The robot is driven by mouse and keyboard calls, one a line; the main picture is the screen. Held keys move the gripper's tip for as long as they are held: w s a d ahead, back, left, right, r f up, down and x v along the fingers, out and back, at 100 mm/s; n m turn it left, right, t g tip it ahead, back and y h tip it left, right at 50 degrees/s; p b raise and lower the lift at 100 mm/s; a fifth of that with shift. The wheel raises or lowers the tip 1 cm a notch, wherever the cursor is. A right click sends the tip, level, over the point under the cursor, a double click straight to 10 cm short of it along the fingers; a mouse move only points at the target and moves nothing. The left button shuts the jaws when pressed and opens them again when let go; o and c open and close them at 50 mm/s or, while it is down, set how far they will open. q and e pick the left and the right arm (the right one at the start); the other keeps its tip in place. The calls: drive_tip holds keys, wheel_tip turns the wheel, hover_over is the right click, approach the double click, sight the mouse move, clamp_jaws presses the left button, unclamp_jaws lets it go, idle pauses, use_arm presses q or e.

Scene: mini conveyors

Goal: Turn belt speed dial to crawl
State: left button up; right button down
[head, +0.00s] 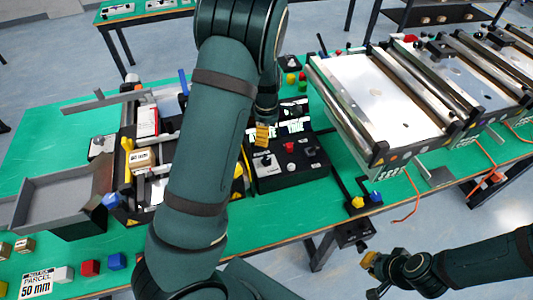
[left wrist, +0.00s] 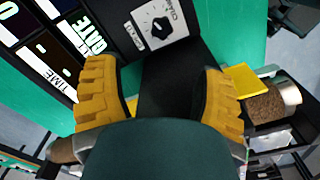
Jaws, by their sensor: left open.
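The belt speed dial is a black pointer knob (left wrist: 158,28) on a white plate with printed lettering, near the top of the left wrist view. The plate sits on a black control box (head: 290,178), which stands mid-table in the head view. My left gripper (head: 263,134) is above the box's left part, near the dial. In the left wrist view its yellow fingertips (left wrist: 156,100) are wide apart with nothing between them, and the dial lies beyond them, untouched. My right gripper (head: 373,272) is off the table's front edge at lower right; its opening is unclear.
The box also carries a red knob (head: 290,147), another black knob and lit displays. A mini conveyor (head: 375,95) stands to the right. A grey tray (head: 60,190) and coloured blocks lie at left. My left arm hides part of the table's middle.

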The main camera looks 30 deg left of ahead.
sight(267, 160)
use_arm(q)
wheel_tip(267, 160, down, 13)
drive_tip(key=shift+s+f+b, duration=0.1)
drive_tip(key=shift+f+b, duration=0.1)
drive_tip(key=shift+b, duration=0.15)
drive_tip(key=shift+d, duration=0.1)
drive_tip(key=c, duration=1.2)
